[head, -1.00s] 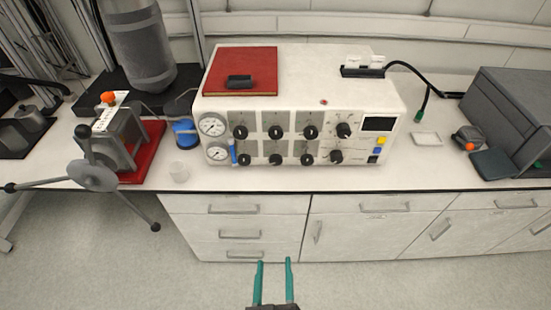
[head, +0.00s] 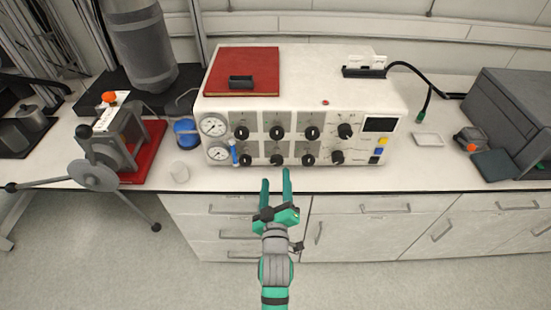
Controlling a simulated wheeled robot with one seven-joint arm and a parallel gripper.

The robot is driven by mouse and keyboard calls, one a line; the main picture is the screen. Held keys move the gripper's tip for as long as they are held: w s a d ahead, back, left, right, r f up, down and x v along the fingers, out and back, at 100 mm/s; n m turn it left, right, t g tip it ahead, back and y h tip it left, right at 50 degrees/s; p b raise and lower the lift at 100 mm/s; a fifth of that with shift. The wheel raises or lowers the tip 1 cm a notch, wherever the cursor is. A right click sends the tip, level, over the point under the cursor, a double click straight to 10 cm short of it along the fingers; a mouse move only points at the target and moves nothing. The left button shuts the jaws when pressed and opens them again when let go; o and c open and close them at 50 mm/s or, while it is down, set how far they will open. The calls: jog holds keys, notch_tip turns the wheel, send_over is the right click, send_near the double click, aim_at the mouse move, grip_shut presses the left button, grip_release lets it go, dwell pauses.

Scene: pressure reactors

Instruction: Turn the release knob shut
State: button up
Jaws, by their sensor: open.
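A white control box (head: 300,107) stands on the bench with two rows of black knobs on its front. The upper row has knobs at the left (head: 242,132), middle (head: 277,132) and right (head: 312,132), plus a larger dial (head: 345,131). I cannot tell which control is the release knob. A clamp-like device (head: 115,140) with an orange knob (head: 109,97) and a spoked handle (head: 93,175) stands at the left. My gripper (head: 275,180) is open and empty, its teal fingers pointing toward the box, below the lower knobs and apart from them.
Two gauges (head: 213,126) and a blue lever (head: 234,152) sit at the box's left side. A grey case (head: 514,115) is at the right. The bench front edge and drawers (head: 235,205) lie near my arm.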

aim_at(277, 163)
jog(key=w, duration=0.7)
jog(key=shift+w+d, duration=0.3)
jog(key=shift+w, duration=0.05)
jog(key=shift+w+a, duration=0.1)
jog(key=shift+w, duration=0.75)
jog(key=c, duration=1.1)
